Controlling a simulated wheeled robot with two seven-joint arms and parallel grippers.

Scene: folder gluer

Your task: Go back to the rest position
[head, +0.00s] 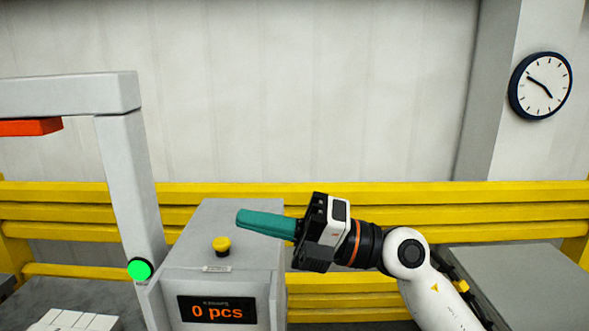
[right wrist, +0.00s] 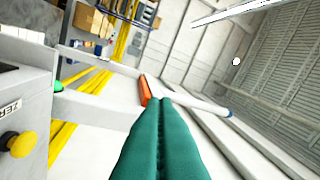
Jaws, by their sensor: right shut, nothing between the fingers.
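My right gripper (head: 240,217) shows in the head view with its teal fingers closed together and nothing between them. It points left and hangs above the grey control box (head: 228,240), just up and right of the yellow button (head: 221,244). In the right wrist view the two teal fingers (right wrist: 165,115) lie side by side. The yellow button (right wrist: 18,144) is at the lower left there, apart from the fingers. My left gripper is in neither view.
A grey post frame (head: 125,160) with a red-orange part (head: 30,127) stands at left. A green light (head: 140,269) glows on it. The box display (head: 216,310) reads "0 pcs". Yellow rails (head: 400,198) run behind. A grey surface (head: 530,275) is at right. White pieces (head: 75,321) lie lower left.

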